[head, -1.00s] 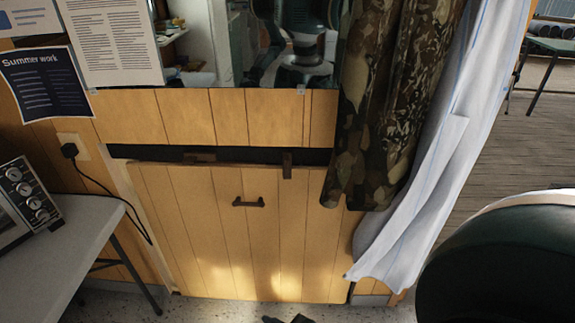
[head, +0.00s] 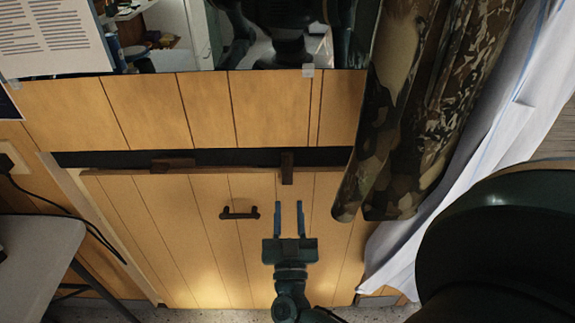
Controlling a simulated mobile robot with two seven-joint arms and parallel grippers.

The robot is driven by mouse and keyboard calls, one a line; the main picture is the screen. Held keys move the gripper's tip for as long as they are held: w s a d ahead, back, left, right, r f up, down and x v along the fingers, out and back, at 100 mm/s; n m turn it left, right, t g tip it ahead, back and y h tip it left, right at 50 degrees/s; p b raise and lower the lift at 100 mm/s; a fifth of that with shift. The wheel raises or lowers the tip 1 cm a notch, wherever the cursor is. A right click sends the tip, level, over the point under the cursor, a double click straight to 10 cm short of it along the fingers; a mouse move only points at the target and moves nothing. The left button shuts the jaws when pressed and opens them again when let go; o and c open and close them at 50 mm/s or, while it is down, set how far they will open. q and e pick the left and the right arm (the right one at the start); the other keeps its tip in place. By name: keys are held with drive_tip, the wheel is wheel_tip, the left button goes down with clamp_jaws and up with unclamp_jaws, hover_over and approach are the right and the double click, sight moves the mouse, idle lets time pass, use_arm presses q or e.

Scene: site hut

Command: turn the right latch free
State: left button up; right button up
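A wooden plank panel (head: 190,235) with a dark handle (head: 239,213) stands below a dark gap in the wall. The right latch (head: 287,168) is a small dark brown block standing upright across the panel's top edge. The left latch (head: 172,165) lies flat along the gap. My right gripper (head: 289,205) is open and empty, fingers pointing up, just below the right latch and apart from it in the picture. My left gripper is not in view.
A camouflage cloth (head: 400,150) and a white sheet (head: 480,130) hang close on the right. A mirror (head: 270,35) is above the panel. A table (head: 40,250) stands at the left, with a black cable (head: 75,215) near it.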

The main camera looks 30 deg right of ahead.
sight(288, 173)
drive_tip(key=p+x, duration=0.1)
drive_tip(key=x, duration=0.9)
drive_tip(key=shift+w+d+r, duration=0.1)
drive_tip(key=shift+w+d, duration=0.05)
drive_tip(key=shift+w, duration=0.2)
drive_tip(key=shift+c, duration=0.5)
clamp_jaws()
